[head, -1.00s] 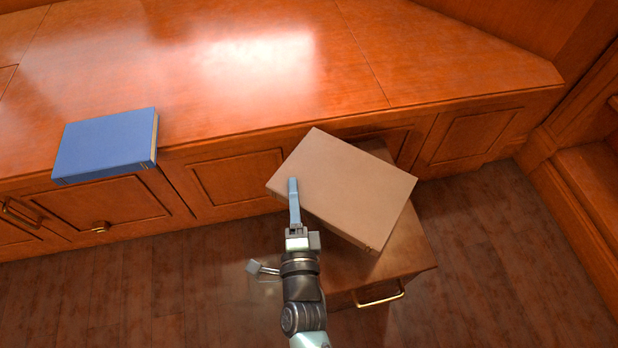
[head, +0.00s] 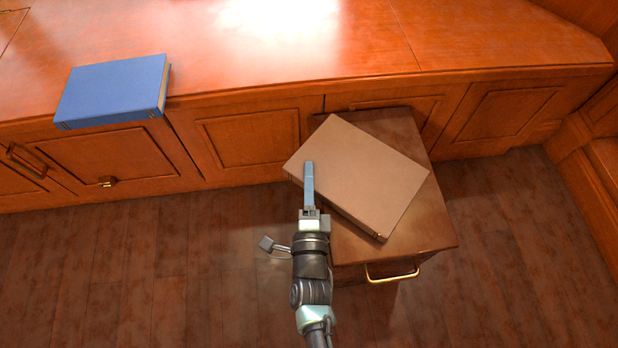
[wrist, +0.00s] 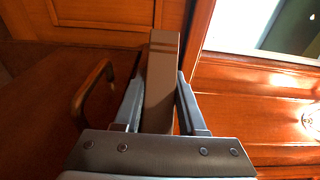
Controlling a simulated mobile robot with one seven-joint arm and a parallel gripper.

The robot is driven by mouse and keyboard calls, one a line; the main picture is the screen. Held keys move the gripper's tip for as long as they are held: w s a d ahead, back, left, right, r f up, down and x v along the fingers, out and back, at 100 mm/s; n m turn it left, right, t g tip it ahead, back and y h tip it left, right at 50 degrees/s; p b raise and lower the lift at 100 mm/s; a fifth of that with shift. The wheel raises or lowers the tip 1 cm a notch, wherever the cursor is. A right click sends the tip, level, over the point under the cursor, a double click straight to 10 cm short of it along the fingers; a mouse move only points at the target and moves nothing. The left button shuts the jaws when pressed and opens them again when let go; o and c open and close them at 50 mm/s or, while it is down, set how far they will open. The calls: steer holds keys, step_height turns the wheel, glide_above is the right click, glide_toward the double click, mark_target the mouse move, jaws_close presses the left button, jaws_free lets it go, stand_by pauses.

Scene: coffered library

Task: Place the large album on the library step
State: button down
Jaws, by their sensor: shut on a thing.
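The large album is a tan, thick book (head: 365,175), lying flat and turned at an angle over the library step. The library step (head: 430,228) is a dark brown wooden block with a brass handle on its front, standing on the floor against the cabinet. My gripper (head: 309,172) is shut on the album's left edge, one finger showing on top. In the wrist view the album's spine (wrist: 161,85) sits between both fingers. The album's left corner reaches past the step's left side. Whether its underside touches the step top, I cannot tell.
A blue book (head: 115,92) lies on the cabinet's bench top, overhanging its front edge. The glossy bench top (head: 300,50) is otherwise clear. Cabinet doors line the back, and wooden joinery stands at the right. The dark floor (head: 130,265) is open at left.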

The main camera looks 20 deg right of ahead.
steer(key=shift+r, duration=0.1)
steer(key=shift+c, duration=2.4)
jaws_free()
steer(key=shift+f, duration=0.2)
steer(key=shift+r, duration=0.25)
steer(key=p+v, duration=0.3)
steer(key=v, duration=0.9)
steer(key=shift+p, duration=0.4)
steer(key=shift+f, duration=0.1)
